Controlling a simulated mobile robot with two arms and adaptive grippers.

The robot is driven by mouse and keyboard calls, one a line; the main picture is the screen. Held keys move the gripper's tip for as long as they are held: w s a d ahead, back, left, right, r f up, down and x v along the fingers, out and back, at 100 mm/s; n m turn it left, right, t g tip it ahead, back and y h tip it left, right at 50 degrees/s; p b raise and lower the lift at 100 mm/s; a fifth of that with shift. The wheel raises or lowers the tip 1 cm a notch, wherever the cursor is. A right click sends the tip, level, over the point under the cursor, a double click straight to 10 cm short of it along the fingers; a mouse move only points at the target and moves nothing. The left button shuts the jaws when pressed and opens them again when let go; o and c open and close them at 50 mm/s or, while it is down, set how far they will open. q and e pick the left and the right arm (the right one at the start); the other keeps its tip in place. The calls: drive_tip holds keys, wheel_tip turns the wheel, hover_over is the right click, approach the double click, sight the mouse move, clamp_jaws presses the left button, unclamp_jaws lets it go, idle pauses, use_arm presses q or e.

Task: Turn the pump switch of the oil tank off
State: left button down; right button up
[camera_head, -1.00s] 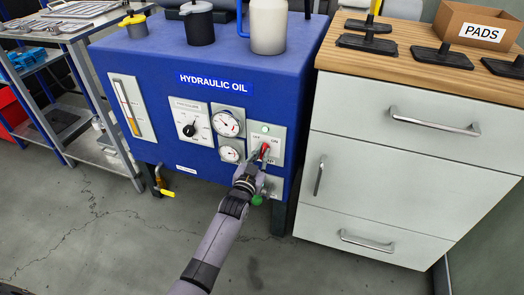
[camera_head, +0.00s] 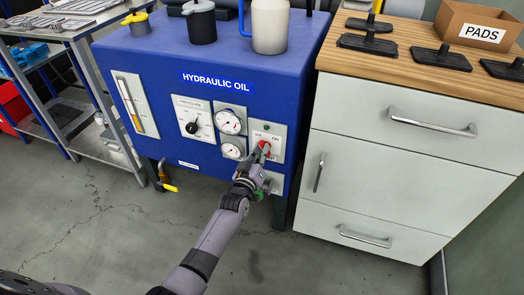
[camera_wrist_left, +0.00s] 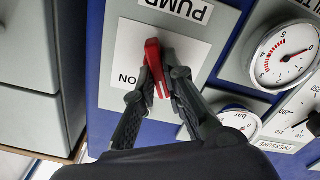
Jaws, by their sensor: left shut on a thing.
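The blue oil tank (camera_head: 215,87), labelled HYDRAULIC OIL, stands in the middle of the head view. Its pump panel (camera_head: 280,131) is at the lower right of the front face, with a small dark green lamp (camera_head: 267,122) above the switch. The red pump switch (camera_head: 264,147) also shows in the left wrist view (camera_wrist_left: 153,52), where the panel appears upside down. My left gripper (camera_wrist_left: 159,84) has its dark fingers closed on both sides of the switch lever. The fingers hide part of the lever and most of the OFF lettering. My right gripper is out of view.
A white drawer cabinet (camera_head: 400,170) stands close on the right of the tank, its handles sticking out. Gauges (camera_head: 230,122) and a black selector knob (camera_head: 191,128) sit left of the switch. A yellow-handled valve (camera_head: 169,187) juts out below.

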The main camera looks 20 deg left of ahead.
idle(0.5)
use_arm(q)
drive_tip(key=c, duration=1.7)
unclamp_jaws()
drive_tip(key=shift+o, duration=0.2)
drive_tip(key=shift+s, duration=0.1)
drive_tip(key=s, duration=1.2)
drive_tip(key=shift+a, duration=0.2)
drive_tip(key=shift+f, duration=0.1)
